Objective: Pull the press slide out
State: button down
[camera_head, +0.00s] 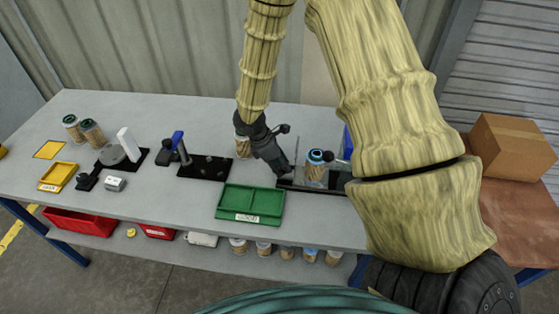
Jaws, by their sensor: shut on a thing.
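The press (340,187) stands right of the middle of the table, on a low black base, and my arm hides its right part. A cartridge with a blue-green lid (315,172) stands upright at the press. My gripper (285,173) points down at the left end of the press base, just left of this cartridge. Its jaws are shut on what appears to be the press slide's handle, which is small and mostly hidden by the fingers. How far out the slide sits cannot be told.
A green tray (249,217) lies in front of the gripper. A black fixture plate (222,169) is to the left, and another cartridge (242,147) stands behind the gripper. A yellow tray (57,189) is far left. A cardboard box (512,146) stands at right.

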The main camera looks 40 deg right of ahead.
jog(key=c, duration=1.5)
grip_release()
jog(key=shift+w+a, duration=0.1)
jog(key=shift+a, duration=0.05)
jog(key=shift+c, duration=0.2)
jog(key=o, duration=0.4)
jog(key=shift+w+a, duration=0.1)
jog(key=shift+a, duration=0.05)
jog(key=shift+d, duration=0.2)
jog(key=shift+r, duration=0.2)
jog(key=v, duration=1.1)
jog(key=shift+a+r, duration=0.25)
jog(key=shift+a, duration=0.1)
